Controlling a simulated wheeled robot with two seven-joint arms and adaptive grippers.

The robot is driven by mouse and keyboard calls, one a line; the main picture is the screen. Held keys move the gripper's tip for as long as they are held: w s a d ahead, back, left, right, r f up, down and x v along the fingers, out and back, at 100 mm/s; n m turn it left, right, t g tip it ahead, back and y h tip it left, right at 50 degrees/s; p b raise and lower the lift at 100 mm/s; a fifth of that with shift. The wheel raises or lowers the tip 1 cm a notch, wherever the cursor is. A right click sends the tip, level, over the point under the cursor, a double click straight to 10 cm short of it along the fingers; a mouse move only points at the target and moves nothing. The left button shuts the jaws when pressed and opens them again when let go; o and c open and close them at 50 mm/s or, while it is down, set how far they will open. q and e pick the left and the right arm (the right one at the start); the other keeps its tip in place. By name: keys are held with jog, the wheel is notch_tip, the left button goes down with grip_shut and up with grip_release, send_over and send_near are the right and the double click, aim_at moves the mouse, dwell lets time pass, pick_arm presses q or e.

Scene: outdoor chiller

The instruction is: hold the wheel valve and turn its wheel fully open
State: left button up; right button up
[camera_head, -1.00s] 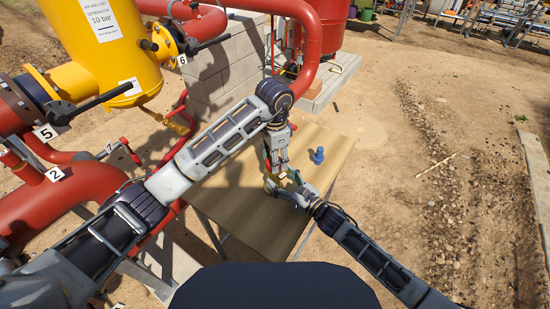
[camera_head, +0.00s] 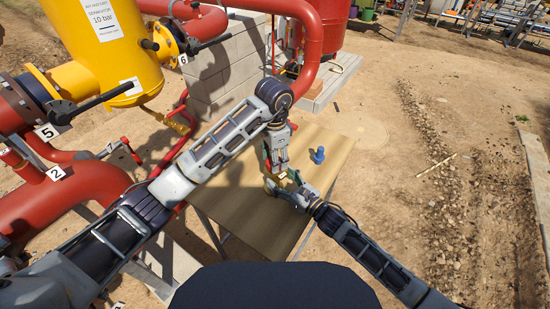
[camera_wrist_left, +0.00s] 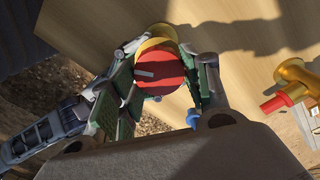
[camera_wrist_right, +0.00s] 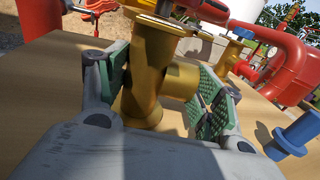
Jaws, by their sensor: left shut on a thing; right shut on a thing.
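The wheel valve has a brass body (camera_wrist_right: 150,75) and a round red wheel (camera_wrist_left: 162,72) with a grey bar on it. In the head view it is mostly hidden between my two grippers above the table. My left gripper (camera_head: 278,172) points down at it, and in the left wrist view its fingers (camera_wrist_left: 165,80) close on opposite sides of the wheel. My right gripper (camera_head: 276,188) comes from the lower right; in the right wrist view its green-padded fingers (camera_wrist_right: 160,90) are either side of the brass body and shut on it.
The wooden tabletop (camera_head: 235,205) lies under both grippers. A blue flanged piece (camera_head: 319,155) stands on it just right of them. A brass fitting with a red end (camera_wrist_left: 292,85) shows in the left wrist view. Red pipes (camera_head: 80,205) and a yellow separator (camera_head: 105,50) stand left.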

pick_arm(q)
jog(key=shift+w+a+f, duration=0.1)
jog(key=shift+a+f, duration=0.1)
jog(key=shift+a, duration=0.15)
dwell(0.4)
jog(key=o, duration=1)
jog(key=shift+d, duration=0.1)
jog(key=shift+d+r, duration=0.1)
